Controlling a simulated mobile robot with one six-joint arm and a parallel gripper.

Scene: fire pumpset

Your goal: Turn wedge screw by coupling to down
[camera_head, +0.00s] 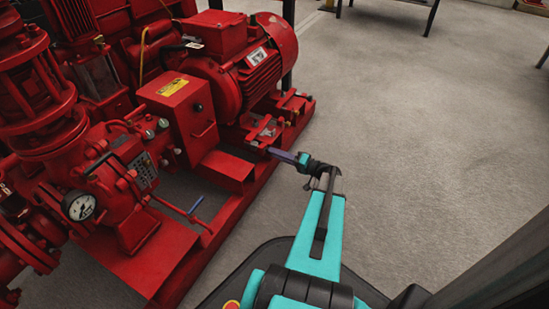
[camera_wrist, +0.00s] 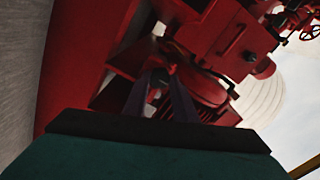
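The motor (camera_head: 250,68) of the red pumpset sits on a red base frame. A small metal fitting (camera_head: 267,132) shows on the frame below the motor, at the coupling side; I cannot tell for sure that it is the wedge screw. My gripper (camera_head: 270,151) reaches in from the right, its fingers at the frame's edge just below that fitting. In the wrist view my gripper (camera_wrist: 160,78) shows two dark fingers with a gap between them. A small dark part (camera_wrist: 159,76) lies at the fingertips; whether they touch it is unclear.
A red control box (camera_head: 183,113) with a yellow label stands left of the motor. The grey floor (camera_head: 420,130) to the right is clear. Dark table legs stand at the back.

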